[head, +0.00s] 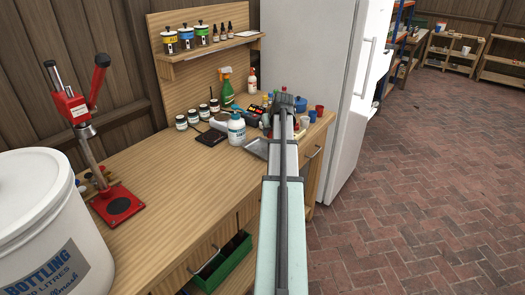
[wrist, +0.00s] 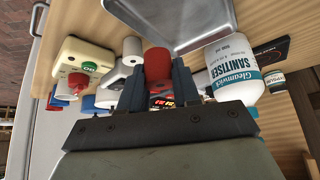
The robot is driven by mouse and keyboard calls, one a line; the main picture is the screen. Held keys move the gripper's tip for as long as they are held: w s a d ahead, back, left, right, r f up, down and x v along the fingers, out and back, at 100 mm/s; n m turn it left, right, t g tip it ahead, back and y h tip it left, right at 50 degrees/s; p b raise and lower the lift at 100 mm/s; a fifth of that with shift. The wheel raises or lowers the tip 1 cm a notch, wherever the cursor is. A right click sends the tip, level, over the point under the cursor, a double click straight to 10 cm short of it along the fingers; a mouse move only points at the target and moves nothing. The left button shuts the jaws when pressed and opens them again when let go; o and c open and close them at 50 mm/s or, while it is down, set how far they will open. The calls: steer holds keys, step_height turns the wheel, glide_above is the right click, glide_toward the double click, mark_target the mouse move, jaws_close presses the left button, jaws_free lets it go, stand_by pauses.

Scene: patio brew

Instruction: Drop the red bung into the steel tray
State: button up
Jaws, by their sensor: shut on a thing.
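My gripper (wrist: 157,82) is shut on the red bung (wrist: 157,62), which sits between its two dark fingers in the wrist view. My gripper (head: 284,101) is at the far end of the arm there, over the bench's crowded far end. The bung cannot be made out clearly in the head view.
A white sanitiser bottle (wrist: 236,68) stands close beside the gripper and tray. A cream device with a green button (wrist: 86,62) and several small items crowd the other side. A white fridge (head: 312,80) stands beyond the bench (head: 185,185), whose near middle is clear.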

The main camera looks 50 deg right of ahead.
mark_target(265, 148)
steer(key=n, duration=0.1)
steer(key=w+n+y, duration=0.1)
steer(key=shift+w+a+r+n+t, duration=0.1)
steer(key=shift+w+r+n+t, duration=0.2)
steer(key=shift+r+n, duration=0.1)
steer(key=shift+w+a+n+y, duration=0.1)
steer(key=shift+a+n+y, duration=0.1)
steer(key=shift+n+y, duration=0.65)
steer(key=shift+w+a+n+y, duration=0.15)
steer(key=shift+n+y, duration=0.3)
steer(key=shift+n, duration=0.7)
steer(key=shift+s+f, duration=0.1)
steer(key=shift+f, duration=2.85)
steer(key=o, duration=1.1)
steer(key=shift+r, duration=0.1)
steer(key=v, duration=1.3)
steer(key=shift+s+a+r, duration=0.1)
steer(key=shift+s+r, duration=0.1)
steer(key=shift+s, duration=0.2)
